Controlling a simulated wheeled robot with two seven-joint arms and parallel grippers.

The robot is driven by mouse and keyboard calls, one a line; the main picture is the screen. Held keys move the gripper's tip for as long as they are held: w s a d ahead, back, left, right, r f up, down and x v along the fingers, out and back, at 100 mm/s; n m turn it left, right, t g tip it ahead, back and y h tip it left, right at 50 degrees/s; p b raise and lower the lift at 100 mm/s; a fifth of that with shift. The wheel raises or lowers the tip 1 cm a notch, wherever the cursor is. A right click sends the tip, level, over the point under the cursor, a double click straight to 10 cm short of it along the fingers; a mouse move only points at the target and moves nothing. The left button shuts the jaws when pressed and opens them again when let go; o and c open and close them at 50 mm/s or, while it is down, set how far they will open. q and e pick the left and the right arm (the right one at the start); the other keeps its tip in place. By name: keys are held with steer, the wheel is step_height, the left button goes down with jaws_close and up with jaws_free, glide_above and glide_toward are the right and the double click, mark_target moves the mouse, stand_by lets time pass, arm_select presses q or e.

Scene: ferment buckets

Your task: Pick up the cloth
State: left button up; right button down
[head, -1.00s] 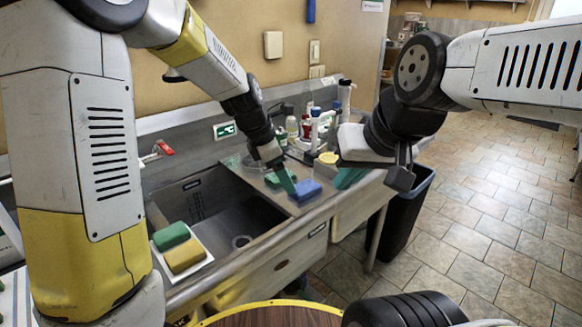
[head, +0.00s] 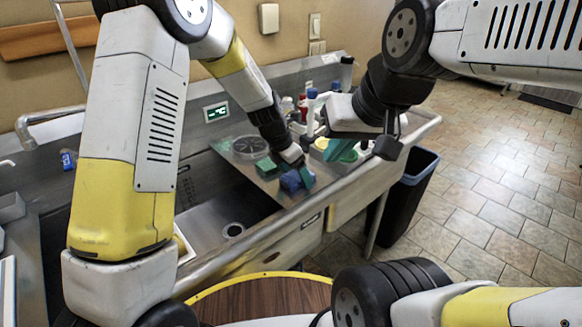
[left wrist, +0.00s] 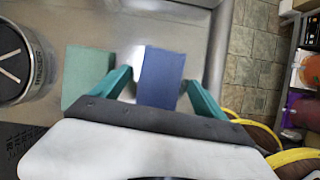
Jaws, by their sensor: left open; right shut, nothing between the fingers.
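A blue folded piece that looks like the cloth (head: 290,181) lies on the steel counter right of the sink. In the left wrist view the blue cloth (left wrist: 160,77) lies flat, a flat rectangle between the two teal fingers. My left gripper (head: 293,176) is open, its fingers on either side of the cloth; contact cannot be told. A green block (head: 265,167) lies just left of it; the green piece also shows in the left wrist view (left wrist: 88,75), outside the fingers.
The sink basin (head: 225,212) opens left of the cloth. A round metal container (left wrist: 22,62) stands behind the green block. Several bottles (head: 305,105) crowd the back of the counter. A dark bin (head: 408,205) stands at the counter's right end.

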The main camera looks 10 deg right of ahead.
mark_target(297, 176)
arm_select(q)
steer(key=shift+f, duration=0.35)
stand_by(0.3)
steer(key=c, duration=1.4)
steer(key=shift+r, duration=0.15)
step_height(297, 176, up, 4)
steer(key=shift+d+f, duration=0.1)
steer(key=shift+f, duration=0.1)
steer(key=s+a, duration=0.2)
steer(key=s, duration=0.3)
steer(key=s+a+r, duration=0.1)
steer(key=s+a, duration=0.1)
steer(key=s, duration=0.3)
steer(key=s+a, duration=0.2)
steer(key=s, duration=0.3)
steer(key=shift+r, duration=0.25)
steer(key=o, duration=0.6)
steer(key=shift+c, duration=0.2)
steer(key=c, duration=0.4)
steer(key=shift+c, duration=0.2)
